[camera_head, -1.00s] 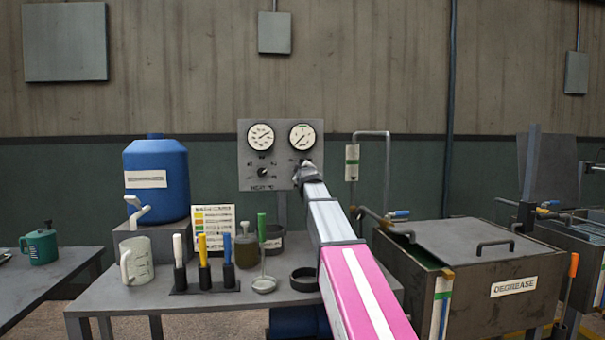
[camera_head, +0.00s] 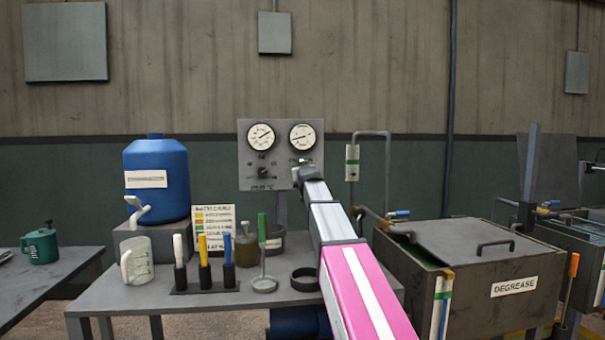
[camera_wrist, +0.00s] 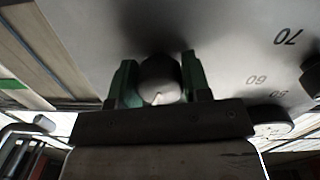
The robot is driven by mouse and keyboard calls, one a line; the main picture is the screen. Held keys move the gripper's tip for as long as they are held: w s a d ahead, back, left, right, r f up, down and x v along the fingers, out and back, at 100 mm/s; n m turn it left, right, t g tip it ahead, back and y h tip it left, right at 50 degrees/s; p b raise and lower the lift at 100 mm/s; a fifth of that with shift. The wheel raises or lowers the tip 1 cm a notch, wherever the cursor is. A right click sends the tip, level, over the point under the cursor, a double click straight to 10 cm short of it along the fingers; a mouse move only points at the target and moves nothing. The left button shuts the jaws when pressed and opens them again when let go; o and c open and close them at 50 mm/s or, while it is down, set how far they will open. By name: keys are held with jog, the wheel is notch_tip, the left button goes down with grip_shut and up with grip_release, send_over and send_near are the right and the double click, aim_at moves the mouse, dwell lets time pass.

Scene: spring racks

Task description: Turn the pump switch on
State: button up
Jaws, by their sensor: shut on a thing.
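The grey control panel (camera_head: 246,160) stands at the back of the bench, with two round gauges on its upper part. My gripper (camera_wrist: 159,82) is at the panel's lower right, below the right gauge (camera_head: 303,136). In the wrist view its two green fingers sit either side of a round dark switch knob (camera_wrist: 158,78) with a white pointer mark, and are shut on it. In the head view my gripper and arm hide that knob. A separate dark heat knob (camera_head: 263,172) is on the panel's lower left, with numbers around it; my gripper is apart from it.
A blue tank (camera_head: 157,185) stands on the bench's left. Handled tools in a rack (camera_head: 205,287), a jug (camera_head: 138,262) and a ring (camera_head: 305,279) are on the bench. A pipe (camera_head: 388,170) rises to the right, beside the degrease tank (camera_head: 485,297).

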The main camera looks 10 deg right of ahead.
jog(key=shift+m, duration=1.1)
jog(key=o, duration=0.9)
jog(key=shift+o, duration=0.2)
jog(key=shift+s, duration=0.15)
jog(key=s, duration=1)
jog(key=shift+s+a+r, duration=0.15)
jog(key=shift+s+r, duration=0.05)
jog(key=shift+s, duration=0.1)
